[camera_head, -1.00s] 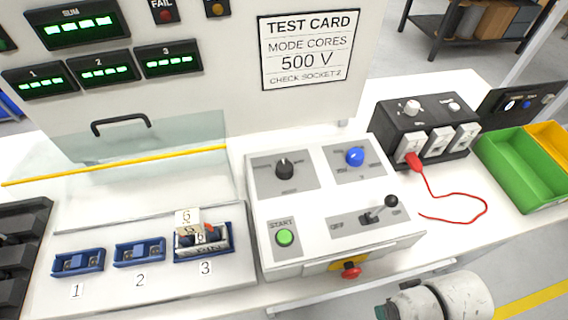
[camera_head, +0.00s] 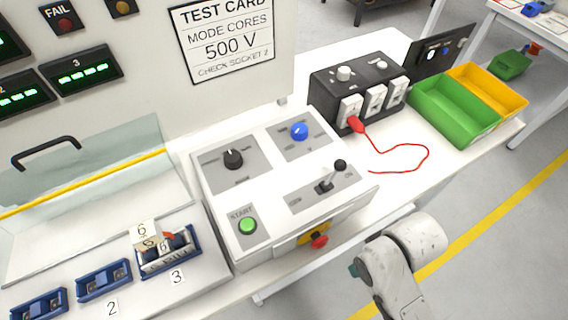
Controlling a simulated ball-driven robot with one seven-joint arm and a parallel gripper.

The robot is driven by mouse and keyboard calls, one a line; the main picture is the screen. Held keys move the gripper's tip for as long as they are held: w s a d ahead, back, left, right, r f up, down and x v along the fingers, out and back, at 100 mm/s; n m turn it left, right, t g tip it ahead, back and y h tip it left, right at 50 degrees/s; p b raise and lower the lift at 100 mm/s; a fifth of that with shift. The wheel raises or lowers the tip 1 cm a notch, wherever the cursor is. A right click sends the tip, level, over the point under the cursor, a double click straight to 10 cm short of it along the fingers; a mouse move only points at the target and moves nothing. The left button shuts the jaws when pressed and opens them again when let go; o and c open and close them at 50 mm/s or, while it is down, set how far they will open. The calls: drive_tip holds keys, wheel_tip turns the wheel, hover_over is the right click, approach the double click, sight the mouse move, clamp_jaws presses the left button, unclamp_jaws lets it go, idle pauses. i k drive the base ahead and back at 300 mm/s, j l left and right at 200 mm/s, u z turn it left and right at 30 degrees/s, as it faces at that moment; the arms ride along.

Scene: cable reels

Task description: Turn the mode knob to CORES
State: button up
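The black mode knob (camera_head: 233,159) sits on a grey plate at the upper left of the white control box (camera_head: 285,205). Its pointer direction and the small lettering around it are too small to read. The test card (camera_head: 228,42) on the panel behind reads MODE CORES, 500 V, CHECK SOCKET 2. My arm shows at the lower right, in front of the bench and well away from the knob. My gripper is not visible.
A blue knob (camera_head: 299,131), a lever (camera_head: 326,186), a green START button (camera_head: 247,225) and a red button (camera_head: 319,241) surround the knob's box. A black socket box (camera_head: 360,85) with a red cable (camera_head: 424,158) and a green bin (camera_head: 455,110) stand right. A reel (camera_head: 166,250) sits in cradle 3.

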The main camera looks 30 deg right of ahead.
sight(233, 159)
drive_tip(key=l+u, duration=0.6)
drive_tip(key=u, duration=0.15)
drive_tip(key=k+l+u, duration=0.15)
drive_tip(key=u, duration=0.25)
drive_tip(key=l, duration=0.1)
